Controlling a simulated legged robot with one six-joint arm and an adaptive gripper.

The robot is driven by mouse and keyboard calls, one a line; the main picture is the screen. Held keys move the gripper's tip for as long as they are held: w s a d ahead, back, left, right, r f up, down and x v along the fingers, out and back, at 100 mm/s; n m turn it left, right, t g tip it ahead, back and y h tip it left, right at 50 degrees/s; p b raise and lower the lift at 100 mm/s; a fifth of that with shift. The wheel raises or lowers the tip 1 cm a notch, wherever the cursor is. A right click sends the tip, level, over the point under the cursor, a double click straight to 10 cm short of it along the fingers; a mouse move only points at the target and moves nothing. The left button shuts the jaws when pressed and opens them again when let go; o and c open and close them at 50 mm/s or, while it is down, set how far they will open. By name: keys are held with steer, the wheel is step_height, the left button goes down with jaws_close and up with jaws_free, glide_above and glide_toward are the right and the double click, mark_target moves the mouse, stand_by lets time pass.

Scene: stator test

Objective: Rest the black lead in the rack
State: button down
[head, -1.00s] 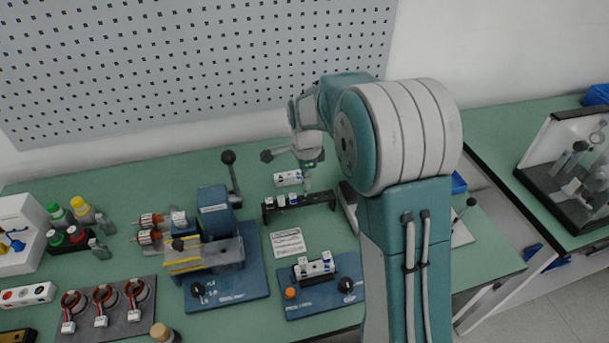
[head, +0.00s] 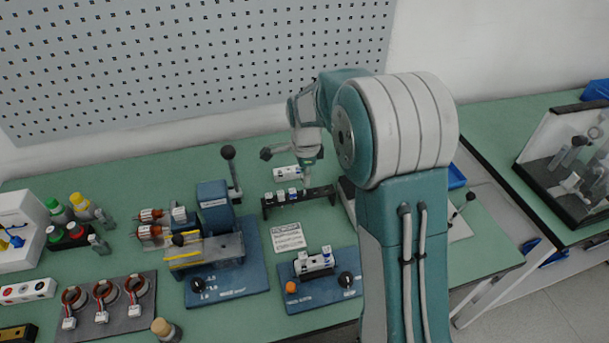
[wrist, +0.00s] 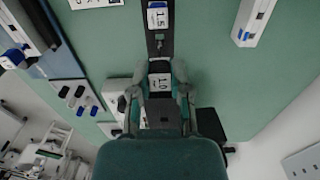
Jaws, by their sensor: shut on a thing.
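The rack is a low black bar (head: 325,194) on the green bench, with several small white-topped pieces in it. My gripper (head: 307,185) is over the right part of the rack, pointing down, and its fingertips are small in the head view. In the wrist view my gripper (wrist: 159,78) is shut on a dark piece with a white label, apparently the black lead (wrist: 160,108). The rack (wrist: 159,45) runs up the picture from between the fingers, with another labelled piece (wrist: 158,17) further along it. Whether the held lead touches the rack is hidden.
A blue fixture with a lever (head: 225,285) stands left of the rack. A blue box with knobs (head: 322,290) and a printed card (head: 288,236) lie in front. A white block (head: 287,173) lies just behind. Bench behind the rack is mostly clear.

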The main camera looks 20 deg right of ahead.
mark_target(304, 193)
steer(key=shift+a+f, duration=0.1)
steer(key=shift+f, duration=0.25)
stand_by(0.3)
steer(key=shift+f, duration=0.15)
steer(key=shift+f, duration=0.9)
steer(key=shift+f, duration=0.95)
steer(key=c, duration=0.5)
jaws_free()
